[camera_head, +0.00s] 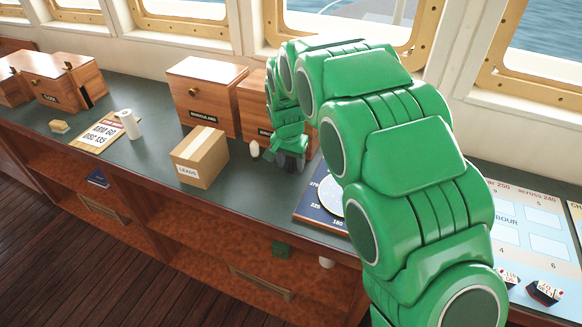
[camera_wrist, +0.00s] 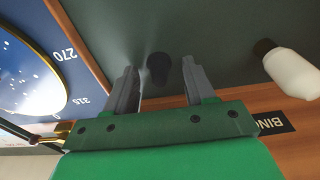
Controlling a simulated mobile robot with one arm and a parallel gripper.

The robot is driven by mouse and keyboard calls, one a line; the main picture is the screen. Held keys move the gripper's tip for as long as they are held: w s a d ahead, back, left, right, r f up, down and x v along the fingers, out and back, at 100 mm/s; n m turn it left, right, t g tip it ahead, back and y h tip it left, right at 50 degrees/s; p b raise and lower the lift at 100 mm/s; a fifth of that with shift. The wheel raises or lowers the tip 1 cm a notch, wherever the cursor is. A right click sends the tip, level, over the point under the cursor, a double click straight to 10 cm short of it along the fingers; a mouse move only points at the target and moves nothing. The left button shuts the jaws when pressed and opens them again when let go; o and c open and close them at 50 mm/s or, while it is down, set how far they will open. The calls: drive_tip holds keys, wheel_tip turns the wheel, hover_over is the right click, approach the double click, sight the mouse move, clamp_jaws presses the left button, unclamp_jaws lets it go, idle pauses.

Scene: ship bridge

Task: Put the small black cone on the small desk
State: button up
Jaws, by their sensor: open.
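The small black cone (camera_wrist: 158,68) stands out as a dark shape on the green counter top in the wrist view, between and just beyond my fingertips. My gripper (camera_wrist: 162,80) is open, with a grey finger on either side of the cone's line; I cannot tell whether either touches it. In the head view my gripper (camera_head: 290,163) hangs low over the counter, between a cardboard box and a blue dial board, and the cone is not clearly visible there. I cannot make out a separate small desk in either view.
The cardboard box (camera_head: 200,158) is to the left and the dial board (camera_head: 325,203) to the right. Wooden cabinets (camera_head: 206,97) stand behind. The counter (camera_head: 250,190) is clear in front of the box.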

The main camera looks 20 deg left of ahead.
sight(291, 162)
clamp_jaws()
idle(0.3)
drive_tip(key=shift+r, duration=0.25)
wheel_tip(291, 162, up, 3)
drive_tip(key=shift+d+f, duration=0.1)
drive_tip(key=shift+f, duration=0.05)
drive_tip(key=s+d+r, duration=0.8)
drive_tip(key=s+r, duration=0.2)
drive_tip(key=s, duration=0.1)
drive_tip(key=w+d+f, duration=0.2)
drive_tip(key=w+d, duration=0.5)
drive_tip(key=w, duration=0.1)
drive_tip(key=w+d+f, duration=0.2)
drive_tip(key=w+d, duration=0.6)
drive_tip(key=w+d+f, duration=0.1)
drive_tip(key=w+d, duration=0.1)
drive_tip(key=d, duration=0.4)
drive_tip(key=w+d+f, duration=0.1)
drive_tip(key=w+d, duration=0.2)
drive_tip(key=d, duration=0.3)
drive_tip(key=w+d+f, duration=0.1)
drive_tip(key=w+d, duration=0.2)
drive_tip(key=d, duration=0.4)
drive_tip(key=shift+f, duration=0.2)
